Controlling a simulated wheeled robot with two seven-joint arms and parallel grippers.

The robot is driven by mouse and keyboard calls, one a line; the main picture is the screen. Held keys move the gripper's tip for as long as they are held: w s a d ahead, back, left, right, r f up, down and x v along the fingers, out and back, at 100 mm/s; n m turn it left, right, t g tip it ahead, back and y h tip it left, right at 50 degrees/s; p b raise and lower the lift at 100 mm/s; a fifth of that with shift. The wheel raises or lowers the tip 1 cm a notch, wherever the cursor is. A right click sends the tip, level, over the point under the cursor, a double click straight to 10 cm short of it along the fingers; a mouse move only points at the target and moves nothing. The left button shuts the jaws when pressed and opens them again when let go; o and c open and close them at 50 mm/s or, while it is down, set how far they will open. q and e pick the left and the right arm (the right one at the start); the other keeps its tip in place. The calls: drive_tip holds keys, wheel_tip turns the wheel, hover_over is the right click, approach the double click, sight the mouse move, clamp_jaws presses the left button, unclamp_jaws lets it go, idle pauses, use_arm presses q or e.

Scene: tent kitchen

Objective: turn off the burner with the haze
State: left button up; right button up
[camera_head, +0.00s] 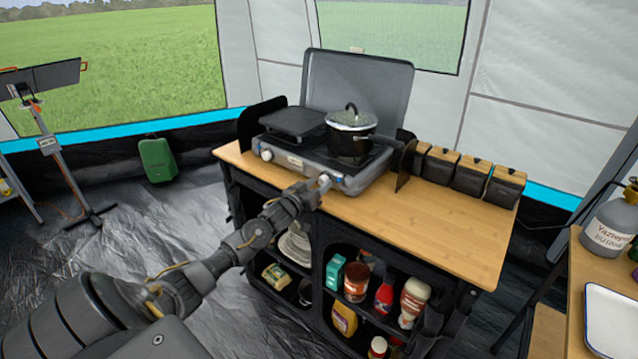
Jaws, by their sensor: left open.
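A grey two-burner camping stove (308,159) with a raised lid (372,85) stands on the wooden top of the kitchen unit. A black pot (350,138) with a glass lid sits on the right burner. A flat dark plate or pan (293,121) covers the left burner. The left knob (266,155) shows on the stove's front. My left gripper (323,183) is open at the right part of the stove's front, where the right knob is mostly hidden; I cannot tell whether it touches it. I cannot make out any haze clearly. My right gripper is not in view.
A black side windscreen (405,165) and several dark wooden-lidded canisters (470,176) stand right of the stove. The counter (440,222) in front of them is clear. Bottles and jars fill the shelves below. A table with a gas bottle (611,222) and white tray (608,318) is at right.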

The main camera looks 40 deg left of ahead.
use_arm(q)
drive_tip(key=shift+w, duration=0.7)
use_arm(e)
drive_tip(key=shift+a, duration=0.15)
use_arm(q)
drive_tip(key=c, duration=1)
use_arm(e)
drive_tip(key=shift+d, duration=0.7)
